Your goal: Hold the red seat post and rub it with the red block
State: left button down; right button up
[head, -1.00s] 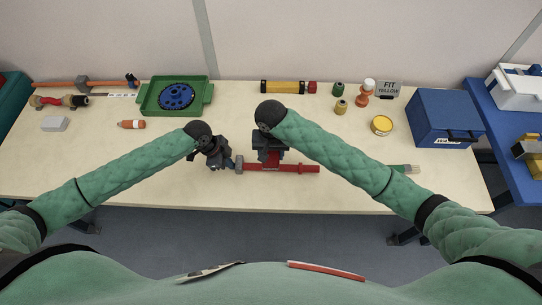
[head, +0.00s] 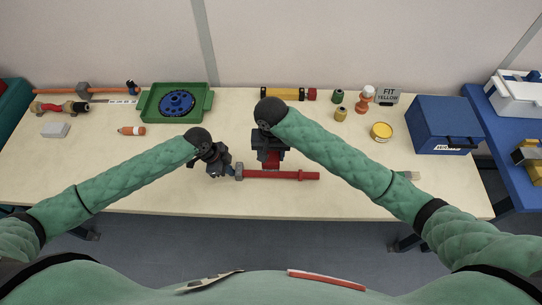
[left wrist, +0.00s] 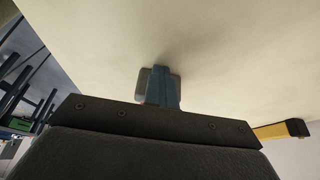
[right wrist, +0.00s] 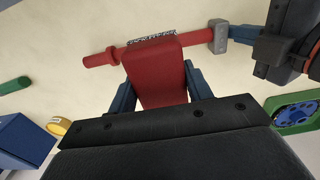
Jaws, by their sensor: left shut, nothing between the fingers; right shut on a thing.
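The red seat post (head: 295,175) lies left to right near the table's front edge, with a grey clamp-like head (head: 239,172) at its left end. My left gripper (head: 229,173) is shut and empty, right beside that head. In the left wrist view its blue fingers (left wrist: 160,88) are together, with grey showing behind them. My right gripper (head: 271,164) is shut on the red block (right wrist: 157,75), above the post's middle. In the right wrist view the block's grey speckled end (right wrist: 152,40) overlaps the post (right wrist: 103,56); I cannot tell whether they touch.
A green tray (head: 205,104) with a blue toothed disc (head: 177,103) stands at the back left. An orange-capped tube (head: 131,131) and a grey block (head: 56,130) lie at left.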

dwell(0.4)
pick_arm(q)
jog(key=c, duration=1.7)
grip_release()
jog(key=v, duration=1.2)
jog(key=shift+s+f, duration=0.1)
pick_arm(e)
jog(key=shift+s, duration=0.1)
